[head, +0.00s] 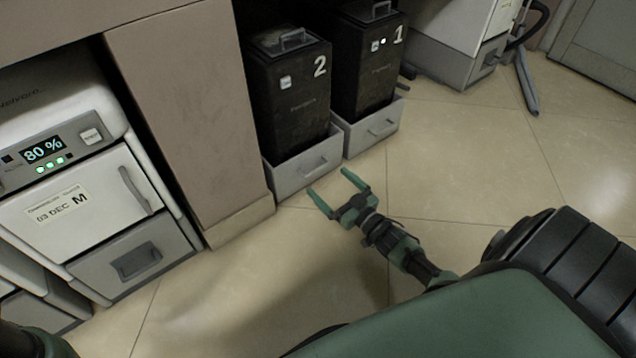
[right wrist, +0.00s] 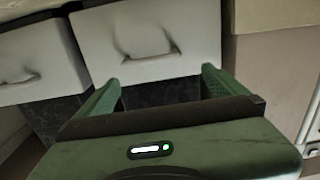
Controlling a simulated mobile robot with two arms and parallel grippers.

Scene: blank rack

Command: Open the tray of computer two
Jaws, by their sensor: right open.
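Computer two (head: 290,95) is a black tower marked "2", upright on a grey-white tray (head: 292,178) with a handle (head: 316,166) on its front. The tray front lines up closely with its neighbour's. My right gripper (head: 327,181) is open and empty, low in front of this tray, fingers pointing toward it. In the right wrist view, which looks upside down, the tray front (right wrist: 125,30) and its handle (right wrist: 146,58) lie just beyond the open fingers (right wrist: 160,76). I see no contact. My left gripper is out of view.
Computer one (head: 365,65) stands on a similar tray (head: 358,140) to the right. A brown pillar (head: 185,110) borders tray two on the left. A white machine (head: 90,190) with an "80 %" display stands further left. Tiled floor (head: 460,150) is clear to the right.

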